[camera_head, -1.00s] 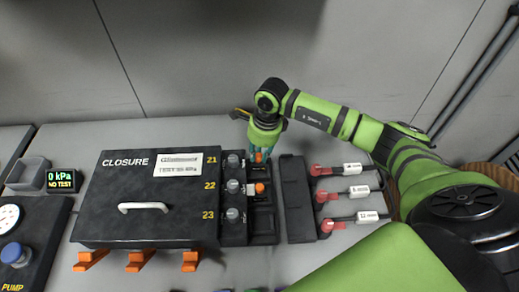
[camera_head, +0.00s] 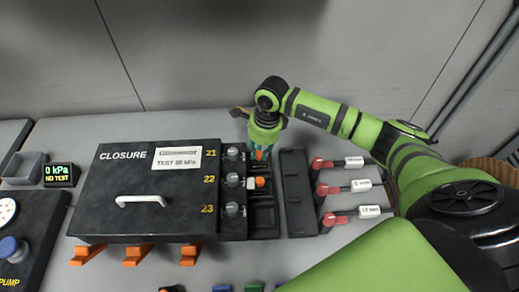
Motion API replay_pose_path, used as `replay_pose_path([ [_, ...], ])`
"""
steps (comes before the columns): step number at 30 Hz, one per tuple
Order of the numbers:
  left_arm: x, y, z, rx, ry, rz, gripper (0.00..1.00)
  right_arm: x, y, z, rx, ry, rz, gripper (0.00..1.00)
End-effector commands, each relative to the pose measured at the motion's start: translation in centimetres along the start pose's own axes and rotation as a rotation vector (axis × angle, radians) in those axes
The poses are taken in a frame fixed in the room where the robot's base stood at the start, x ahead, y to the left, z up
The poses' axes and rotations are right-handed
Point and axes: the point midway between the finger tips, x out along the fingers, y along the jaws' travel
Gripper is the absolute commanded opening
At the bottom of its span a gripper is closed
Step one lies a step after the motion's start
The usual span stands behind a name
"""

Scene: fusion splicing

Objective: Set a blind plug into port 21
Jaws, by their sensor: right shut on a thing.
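The black closure box (camera_head: 105,185) carries the labels 21, 22 and 23 along its right edge. Beside each label is a grey round fitting; the one at port 21 (camera_head: 232,153) is at the top. My right gripper (camera_head: 260,154) points down just right of port 21. It is shut on a small orange piece, probably a blind plug, mostly hidden by the fingers. At port 22 an orange and white piece (camera_head: 257,183) lies to the right of the grey fitting. No orange piece shows at port 23. My left gripper is out of view.
A long dark empty holder (camera_head: 297,195) stands right of the ports. Several red-ended connectors with white tags (camera_head: 355,187) lie farther right. A display (camera_head: 61,174) reads 0 kPa, NO TEST; a pump panel (camera_head: 32,245) is at left. Coloured pieces show at the bottom edge.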

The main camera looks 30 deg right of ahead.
Motion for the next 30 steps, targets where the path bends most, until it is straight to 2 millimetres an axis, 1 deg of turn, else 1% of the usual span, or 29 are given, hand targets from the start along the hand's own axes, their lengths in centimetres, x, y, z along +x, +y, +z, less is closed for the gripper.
replay_pose_path([
  [9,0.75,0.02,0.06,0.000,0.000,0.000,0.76,0.64,-0.03,-0.08,0.000,0.000,-0.001,0.00],
  [19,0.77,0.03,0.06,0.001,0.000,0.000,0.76,0.68,-0.01,-0.09,0.000,0.000,0.000,0.00],
  [20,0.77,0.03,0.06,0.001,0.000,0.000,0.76,0.67,-0.01,-0.09,0.000,0.000,0.000,0.32],
  [21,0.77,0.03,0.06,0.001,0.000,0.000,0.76,0.68,-0.01,-0.09,0.000,0.000,0.000,0.48],
  [22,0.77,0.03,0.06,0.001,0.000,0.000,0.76,0.68,0.00,-0.09,0.000,0.000,0.000,0.52],
  [30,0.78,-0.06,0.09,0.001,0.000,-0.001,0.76,0.70,0.01,-0.10,0.000,0.000,0.000,0.52],
])
